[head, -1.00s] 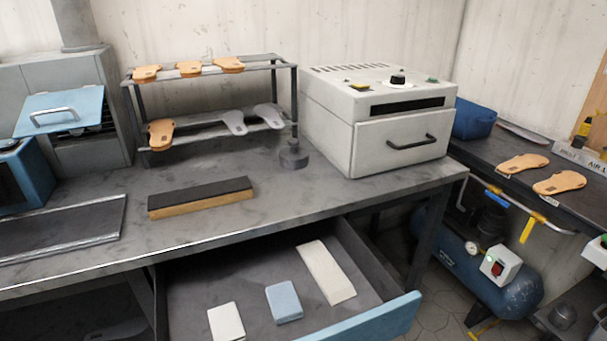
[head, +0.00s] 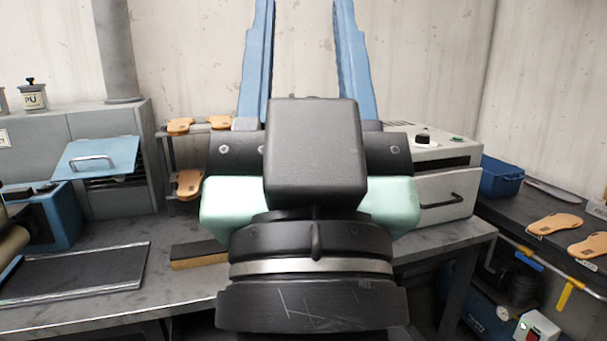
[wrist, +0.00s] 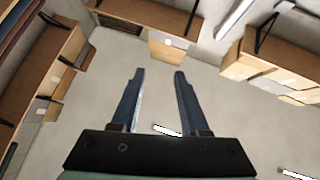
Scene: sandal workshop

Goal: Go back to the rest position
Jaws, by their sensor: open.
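My gripper (head: 300,60) is raised upright in front of the head camera, its two blue fingers spread apart with nothing between them. My gripper and wrist hide the middle of the workbench (head: 110,230), most of the rack and part of the white oven (head: 440,190).
Orange sandal soles (head: 188,184) sit on the partly hidden rack. A dark-topped block (head: 198,253) lies on the bench. On the right bench are a blue bin (head: 501,177) and more soles (head: 555,223). The open drawer seen earlier is hidden.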

